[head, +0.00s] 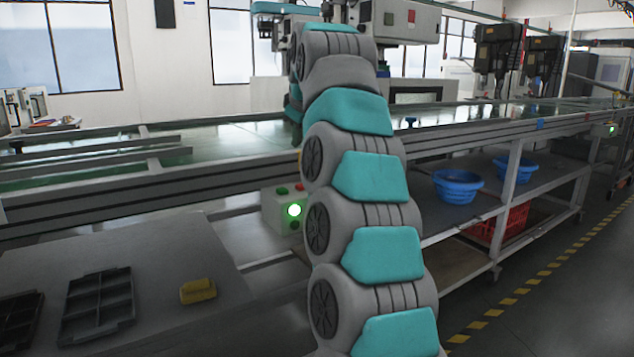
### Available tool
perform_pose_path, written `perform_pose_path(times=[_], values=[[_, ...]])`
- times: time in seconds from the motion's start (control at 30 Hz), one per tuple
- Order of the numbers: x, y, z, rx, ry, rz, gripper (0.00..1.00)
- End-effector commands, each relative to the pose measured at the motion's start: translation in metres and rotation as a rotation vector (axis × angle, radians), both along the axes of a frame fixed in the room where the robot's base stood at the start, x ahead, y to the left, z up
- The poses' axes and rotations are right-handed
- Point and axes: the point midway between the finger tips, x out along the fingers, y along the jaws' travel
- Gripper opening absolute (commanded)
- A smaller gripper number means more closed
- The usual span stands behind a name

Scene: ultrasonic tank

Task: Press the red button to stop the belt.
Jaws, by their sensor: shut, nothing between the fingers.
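A small pale control box (272,212) is fixed at the front of the belt frame, left of my arm. My arm rises through the middle of the picture and covers the box's right side. The arm bends over at the top and its far end goes down behind its own links. My gripper is hidden there, so its distance from the button cannot be told.
The long green belt (225,140) with metal rails runs across behind the box. A yellow block (198,291) and black trays (98,305) lie on the grey surface at the lower left. Blue baskets (457,186) and a red crate (500,224) stand on the right shelves.

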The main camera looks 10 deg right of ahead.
Motion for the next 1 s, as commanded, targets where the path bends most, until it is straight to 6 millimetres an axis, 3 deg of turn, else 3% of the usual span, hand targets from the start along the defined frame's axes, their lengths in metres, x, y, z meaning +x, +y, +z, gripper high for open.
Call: perform_pose_path(times=[0.6, 1.0], values=[[0.007, -0.003, 0.007, -0.016, -0.026, 0.002, 0.0], [0.006, -0.003, -0.006, -0.015, -0.022, 0.004, 0.0]])
